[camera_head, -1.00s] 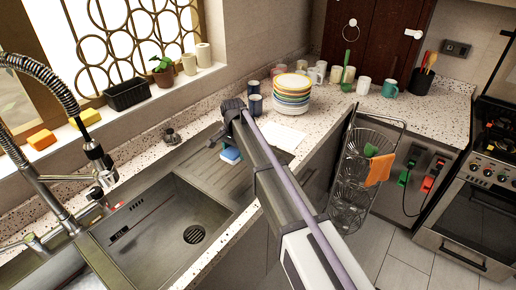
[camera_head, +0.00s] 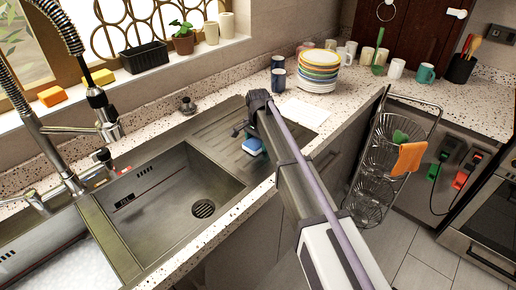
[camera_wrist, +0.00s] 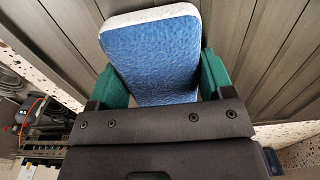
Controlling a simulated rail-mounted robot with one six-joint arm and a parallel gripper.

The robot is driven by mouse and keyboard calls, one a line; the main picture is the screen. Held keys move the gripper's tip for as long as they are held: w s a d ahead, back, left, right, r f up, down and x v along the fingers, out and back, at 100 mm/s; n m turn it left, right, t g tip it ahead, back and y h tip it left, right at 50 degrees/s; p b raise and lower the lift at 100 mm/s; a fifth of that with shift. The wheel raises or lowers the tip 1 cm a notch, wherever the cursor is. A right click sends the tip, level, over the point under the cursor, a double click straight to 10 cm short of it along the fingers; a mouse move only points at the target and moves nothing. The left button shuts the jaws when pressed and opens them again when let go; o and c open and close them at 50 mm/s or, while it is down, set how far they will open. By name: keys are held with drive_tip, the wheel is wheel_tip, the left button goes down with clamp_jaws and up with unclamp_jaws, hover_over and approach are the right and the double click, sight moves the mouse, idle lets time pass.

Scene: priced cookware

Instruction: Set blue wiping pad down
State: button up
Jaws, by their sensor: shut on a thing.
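The blue wiping pad (camera_wrist: 155,58) has a blue face and a white backing. In the wrist view it is held between the two green fingers of my gripper (camera_wrist: 158,80), which is shut on it. In the head view the pad (camera_head: 253,147) shows at the end of my arm, over the ribbed drainboard (camera_head: 222,133) beside the sink. I cannot tell whether the pad touches the drainboard. My gripper (camera_head: 243,130) is partly hidden by my own arm in the head view.
The sink basin (camera_head: 165,205) lies left of the drainboard. A stack of plates (camera_head: 318,70) and several cups stand behind on the speckled counter. A white cloth or sheet (camera_head: 303,112) lies right of the drainboard. A wire basket rack (camera_head: 378,160) stands at the right.

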sight(258, 140)
drive_tip(key=shift+r, duration=0.15)
drive_tip(key=shift+f, duration=0.2)
drive_tip(key=o, duration=0.8)
wheel_tip(258, 140, up, 12)
drive_tip(key=p, duration=1.2)
drive_tip(key=shift+r, duration=0.2)
drive_tip(key=shift+s+d, duration=0.1)
drive_tip(key=s+d+n, duration=0.2)
drive_tip(key=s+d, duration=0.5)
drive_tip(key=s, duration=0.2)
drive_tip(key=s+d+n, duration=0.3)
drive_tip(key=s+d, duration=0.4)
drive_tip(key=s, duration=0.3)
drive_tip(key=s+d+n, duration=0.2)
drive_tip(key=s+d, duration=0.6)
drive_tip(key=s, duration=0.2)
drive_tip(key=shift+s+n, duration=0.15)
drive_tip(key=shift+n, duration=0.25)
